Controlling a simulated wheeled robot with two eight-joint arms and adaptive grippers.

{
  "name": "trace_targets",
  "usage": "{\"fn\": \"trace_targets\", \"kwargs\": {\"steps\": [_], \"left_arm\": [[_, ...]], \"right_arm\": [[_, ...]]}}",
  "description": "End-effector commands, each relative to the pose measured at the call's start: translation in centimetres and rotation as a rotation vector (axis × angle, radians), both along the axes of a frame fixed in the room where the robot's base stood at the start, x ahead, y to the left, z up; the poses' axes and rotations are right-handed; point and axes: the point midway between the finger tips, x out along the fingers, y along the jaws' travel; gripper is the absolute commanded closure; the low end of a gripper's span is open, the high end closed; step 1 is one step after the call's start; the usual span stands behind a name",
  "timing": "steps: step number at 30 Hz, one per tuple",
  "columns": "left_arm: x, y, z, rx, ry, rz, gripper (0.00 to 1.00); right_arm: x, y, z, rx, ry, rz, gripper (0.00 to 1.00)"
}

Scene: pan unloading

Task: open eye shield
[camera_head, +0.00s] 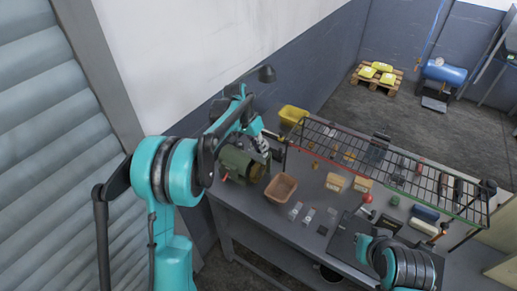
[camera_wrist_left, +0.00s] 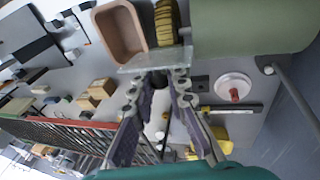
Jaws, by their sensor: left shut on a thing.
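The bench grinder (camera_head: 238,164), with a green body, stands at the left end of the workbench; its green housing (camera_wrist_left: 250,25) fills the upper right of the left wrist view. The eye shield (camera_wrist_left: 135,64) is a clear plate in front of a yellowish ribbed wheel (camera_wrist_left: 166,22). My left gripper (camera_head: 264,146) is at the grinder. In the wrist view its fingers (camera_wrist_left: 161,76) are shut on the near edge of the shield. The shield is too small to make out in the head view. My right arm shows at the lower right; its gripper is not visible.
A tan bin (camera_head: 281,187) sits beside the grinder. A wire shelf (camera_head: 400,172) runs along the bench's back, with a yellow bin (camera_head: 293,115) at its left end. Small boxes and tools lie on the bench (camera_head: 255,215).

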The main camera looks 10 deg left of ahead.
Motion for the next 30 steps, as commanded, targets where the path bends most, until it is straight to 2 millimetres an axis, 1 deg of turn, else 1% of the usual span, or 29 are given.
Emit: {"fn": "trace_targets", "kwargs": {"steps": [3,9,26,27,29,30], "left_arm": [[0.37,-0.14,-0.12,0.022,0.060,-0.001,1.00],[0.58,-0.24,-0.36,0.046,0.127,-0.001,1.00],[0.62,-0.27,-0.54,0.056,0.158,-0.001,1.00],[0.61,-0.28,-0.54,0.056,0.157,-0.002,0.83],[0.62,-0.27,-0.54,0.056,0.157,-0.002,0.67],[0.62,-0.27,-0.53,0.056,0.158,-0.001,0.63]], "right_arm": [[-0.01,0.00,0.35,0.000,0.000,0.000,1.00],[0.00,0.00,0.59,0.000,0.000,0.000,1.00],[0.00,0.00,0.65,0.000,0.000,0.000,1.00],[0.00,0.00,0.65,0.000,0.000,0.000,1.00],[0.00,0.00,0.65,0.000,0.000,0.000,1.00],[0.00,0.00,0.65,0.000,0.000,0.000,1.00]]}}
